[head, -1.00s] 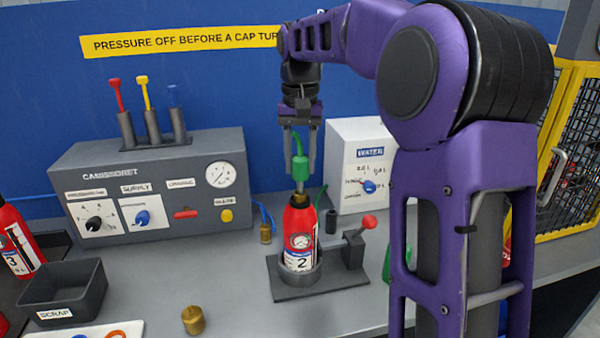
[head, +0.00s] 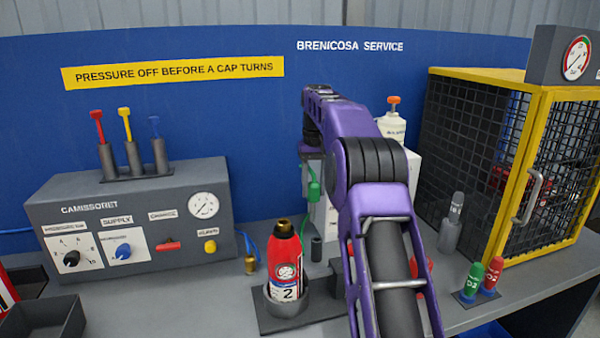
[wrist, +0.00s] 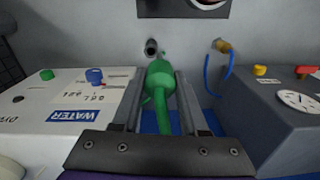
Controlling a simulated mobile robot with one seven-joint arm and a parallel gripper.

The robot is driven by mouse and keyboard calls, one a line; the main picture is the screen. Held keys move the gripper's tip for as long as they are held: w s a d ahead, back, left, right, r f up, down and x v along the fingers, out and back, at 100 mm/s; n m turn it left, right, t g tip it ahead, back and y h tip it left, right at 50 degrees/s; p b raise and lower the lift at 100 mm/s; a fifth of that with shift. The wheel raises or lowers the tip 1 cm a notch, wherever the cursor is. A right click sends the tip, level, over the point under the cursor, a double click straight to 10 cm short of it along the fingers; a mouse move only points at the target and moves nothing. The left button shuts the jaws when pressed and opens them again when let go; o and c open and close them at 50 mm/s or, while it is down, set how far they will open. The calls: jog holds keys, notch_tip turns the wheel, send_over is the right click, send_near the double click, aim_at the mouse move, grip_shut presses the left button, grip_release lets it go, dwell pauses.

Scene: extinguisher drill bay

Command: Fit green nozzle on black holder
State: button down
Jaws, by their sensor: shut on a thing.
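The green nozzle (head: 314,189) is held in my gripper (wrist: 157,82), whose jaws are shut on it. In the wrist view the nozzle (wrist: 159,75) lies between the two fingers, its wide end pointing away from the wrist. In the head view it hangs in the air behind and right of red extinguisher 2, partly hidden by my arm. A short dark upright tube, likely the black holder (head: 317,247), stands on the bench below it. In the wrist view this tube (wrist: 152,47) shows an open top just beyond the nozzle's end, apart from it in the picture.
Red extinguisher 2 (head: 286,264) stands in a dark clamp base, its brass top bare. A brass fitting (head: 250,266) with a blue hose is nearby. The grey control panel (head: 130,225) is left; the white WATER box (wrist: 85,105) and yellow-framed cage (head: 535,150) are right.

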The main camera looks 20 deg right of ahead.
jog(key=shift+n, duration=0.3)
jog(key=f, duration=0.1)
jog(key=w+d+f, duration=0.1)
jog(key=d+f, duration=0.1)
jog(key=shift+w+f, duration=0.1)
jog(key=shift+w, duration=0.25)
notch_tip(320, 180, down, 11)
jog(key=b, duration=0.3)
dwell(0.9)
dwell(0.4)
jog(key=shift+c, duration=1.8)
grip_release()
